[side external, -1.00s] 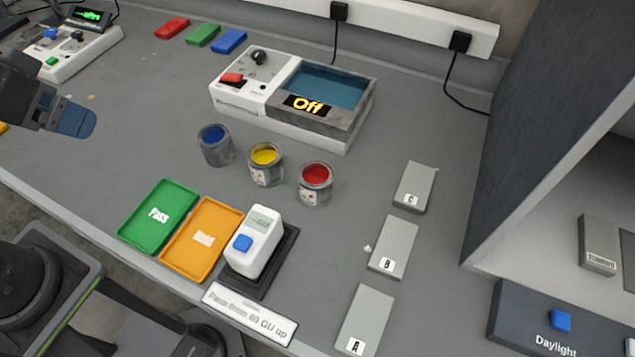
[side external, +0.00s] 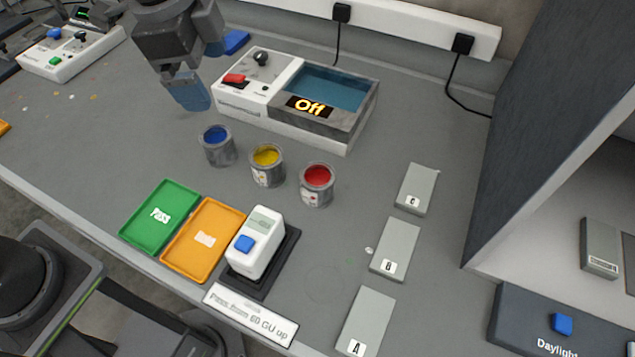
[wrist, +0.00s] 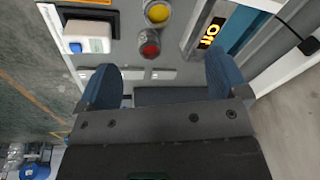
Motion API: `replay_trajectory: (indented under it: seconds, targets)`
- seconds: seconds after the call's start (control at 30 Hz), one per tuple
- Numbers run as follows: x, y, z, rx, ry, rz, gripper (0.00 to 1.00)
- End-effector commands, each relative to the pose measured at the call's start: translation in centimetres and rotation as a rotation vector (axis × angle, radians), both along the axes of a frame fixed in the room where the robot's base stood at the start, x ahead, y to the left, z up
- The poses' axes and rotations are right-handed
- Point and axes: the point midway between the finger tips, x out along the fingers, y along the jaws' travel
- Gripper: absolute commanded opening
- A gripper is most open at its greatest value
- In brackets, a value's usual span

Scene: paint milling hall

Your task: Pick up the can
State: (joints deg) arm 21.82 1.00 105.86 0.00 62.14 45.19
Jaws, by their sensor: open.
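Three small open metal cans stand upright in a row on the grey bench in the side view: one with blue paint (side external: 217,153), one with yellow (side external: 267,177) and one with red (side external: 317,192). The yellow can (wrist: 157,13) and red can (wrist: 149,48) also show in the wrist view, near its top; the blue can does not. My gripper (side external: 194,88) is open and empty above the bench, behind and slightly left of the blue can in the side view. Its two blue fingers (wrist: 162,66) are spread in the wrist view. It touches no can.
A white and grey bath unit (side external: 340,128) reading "Off" stands behind the cans, close to my gripper. Green (side external: 135,236) and orange (side external: 178,266) trays and a white meter (side external: 262,225) lie in front. Grey panels (side external: 396,250) lie right. A dark booth wall (side external: 545,110) rises at right.

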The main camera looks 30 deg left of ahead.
Motion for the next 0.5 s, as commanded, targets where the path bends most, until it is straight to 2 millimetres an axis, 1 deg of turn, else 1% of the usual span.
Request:
replay_trajectory:
  seconds: [0.03, 0.1, 0.23, 0.3, 0.4, 0.5]
  targets:
    - [1.0, -2.3, -1.1, 0.025, 0.029, -0.114, 0.92]
    - [2.0, -5.0, -2.4, 0.055, 0.056, -0.263, 0.92]
    - [3.0, -9.5, -5.0, 0.098, 0.100, -0.505, 0.92]
    - [3.2, -11.3, -6.2, 0.114, 0.119, -0.602, 0.92]
    - [3.3, -13.0, -7.4, 0.128, 0.135, -0.698, 0.92]
    - [3.3, -13.7, -8.2, 0.135, 0.144, -0.743, 0.92]
